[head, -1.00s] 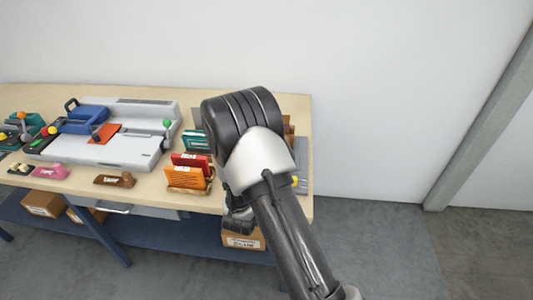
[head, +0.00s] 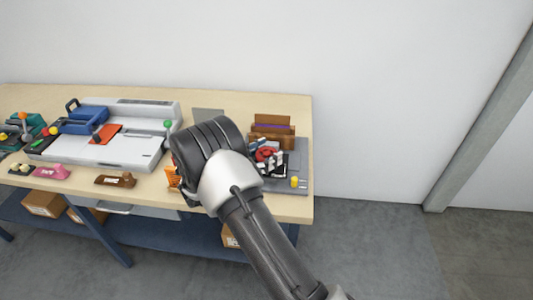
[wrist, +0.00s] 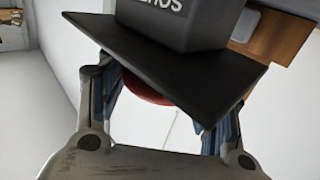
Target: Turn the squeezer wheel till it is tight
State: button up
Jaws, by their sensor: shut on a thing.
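A red round part, which I take for the squeezer wheel (head: 265,154), shows at the right end of the bench, among the fingers of my gripper (head: 269,160). In the wrist view the red wheel (wrist: 146,91) lies between the two fingers of my gripper (wrist: 160,105), mostly hidden behind a black plate (wrist: 165,60). A dark block with white letters (wrist: 175,18) stands on that plate. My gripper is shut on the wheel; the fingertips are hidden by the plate. How tight the wheel is cannot be seen.
A grey board (head: 299,160) with a yellow knob (head: 294,181) lies beside the gripper, and a wooden holder (head: 272,130) stands behind. A white binding machine (head: 130,150) is on the left. My forearm covers part of the bench front.

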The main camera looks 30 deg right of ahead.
dwell(0.4)
jog(key=o, duration=1.1)
jog(key=a, duration=0.4)
jog(key=s+a, duration=0.1)
jog(key=a, duration=0.3)
jog(key=s+a, duration=0.1)
jog(key=a, duration=0.2)
jog(key=shift+a, duration=0.4)
